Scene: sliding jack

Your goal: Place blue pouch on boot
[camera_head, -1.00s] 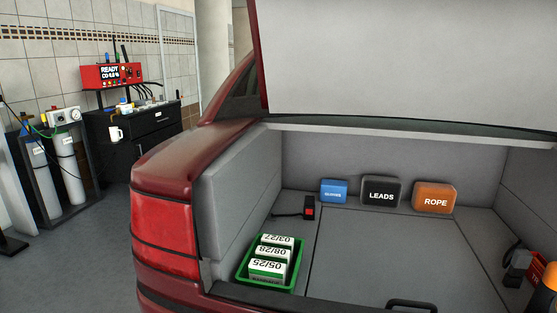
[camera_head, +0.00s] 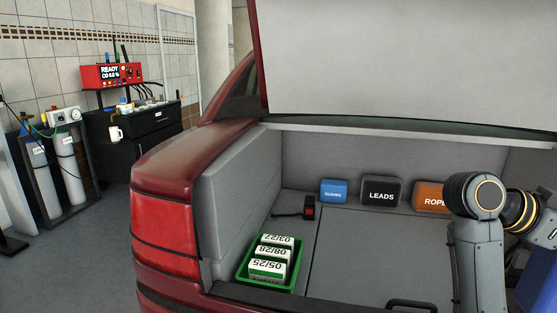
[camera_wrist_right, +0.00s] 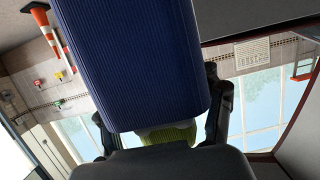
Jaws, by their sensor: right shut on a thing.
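A small blue pouch (camera_head: 334,190) with white lettering stands at the back left of the car boot (camera_head: 365,252), beside the LEADS pouch. In the right wrist view, my right gripper (camera_wrist_right: 160,105) has its dark fingers on both sides of a large dark-blue ribbed thing (camera_wrist_right: 135,60) and is shut on it. A yellow-green piece (camera_wrist_right: 168,133) shows below it. A dark-blue surface also shows at the right edge of the head view (camera_head: 541,285), below my right arm; I cannot tell if it is the same thing. My left gripper is not in view.
The black LEADS pouch (camera_head: 381,191) and orange ROPE pouch (camera_head: 430,197) stand along the back wall. A green tray (camera_head: 242,275) with white boxes sits at the front left. A small black device (camera_head: 309,207) lies behind it. The middle boot floor is clear.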

